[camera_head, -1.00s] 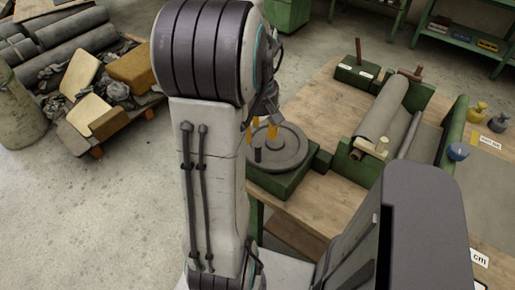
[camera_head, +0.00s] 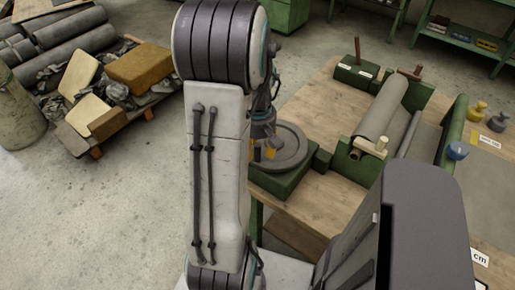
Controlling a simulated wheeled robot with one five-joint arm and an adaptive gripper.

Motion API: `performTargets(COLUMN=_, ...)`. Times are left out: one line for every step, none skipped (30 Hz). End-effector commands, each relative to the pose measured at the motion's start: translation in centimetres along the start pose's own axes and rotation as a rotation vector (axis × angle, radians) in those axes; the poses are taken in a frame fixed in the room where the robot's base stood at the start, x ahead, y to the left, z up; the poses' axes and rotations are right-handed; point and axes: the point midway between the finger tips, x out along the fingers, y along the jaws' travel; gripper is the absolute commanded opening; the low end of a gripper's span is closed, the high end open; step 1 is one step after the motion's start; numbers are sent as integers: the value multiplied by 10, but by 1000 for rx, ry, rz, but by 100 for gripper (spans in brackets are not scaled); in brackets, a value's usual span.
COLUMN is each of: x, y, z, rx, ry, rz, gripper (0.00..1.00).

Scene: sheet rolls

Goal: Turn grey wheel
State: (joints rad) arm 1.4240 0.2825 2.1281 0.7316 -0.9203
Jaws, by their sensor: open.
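The grey wheel (camera_head: 291,150) lies flat on a green block (camera_head: 285,183) at the near left corner of the wooden table. My gripper (camera_head: 263,153) points down over the left part of the wheel, with its orange fingertips low at the wheel's top. It is open. The wheel's short dark upright knob, seen earlier on its left side, is now hidden or merged with the gripper. I cannot tell whether the fingers touch it. My arm hides the area left of the wheel.
Right of the wheel, a green frame (camera_head: 340,162) holds grey rolls (camera_head: 382,108) with a cream crank (camera_head: 370,147). A green block with a brown peg (camera_head: 357,70) stands behind. Small bottles (camera_head: 477,110) stand at right. A pallet of scraps (camera_head: 95,140) lies on the floor at left.

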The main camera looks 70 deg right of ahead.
Motion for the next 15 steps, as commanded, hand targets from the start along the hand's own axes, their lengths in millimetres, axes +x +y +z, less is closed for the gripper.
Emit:
performTargets(x=0, y=0, z=0, rx=0, ry=0, rz=0, gripper=43)
performTargets(x=0, y=0, z=0, rx=0, ry=0, rz=0, gripper=43)
performTargets(x=0, y=0, z=0, rx=0, ry=0, rz=0, gripper=43)
performTargets(x=0, y=0, z=0, rx=0, ry=0, rz=0, gripper=43)
performTargets(x=0, y=0, z=0, rx=0, ry=0, rz=0, gripper=46)
performTargets(x=0, y=0, z=0, rx=0, ry=0, rz=0, gripper=43)
performTargets(x=0, y=0, z=0, rx=0, ry=0, rz=0, gripper=40)
performTargets(x=0, y=0, z=0, rx=0, ry=0, rz=0, gripper=38)
performTargets(x=0, y=0, z=0, rx=0, ry=0, rz=0, gripper=34)
performTargets(x=0, y=0, z=0, rx=0, ry=0, rz=0, gripper=31)
performTargets(x=0, y=0, z=0, rx=0, ry=0, rz=0, gripper=29)
performTargets(x=0, y=0, z=0, rx=0, ry=0, rz=0, gripper=25)
performTargets(x=0, y=0, z=0, rx=0, ry=0, rz=0, gripper=22)
performTargets(x=0, y=0, z=0, rx=0, ry=0, rz=0, gripper=20)
performTargets(x=0, y=0, z=0, rx=0, ry=0, rz=0, gripper=16)
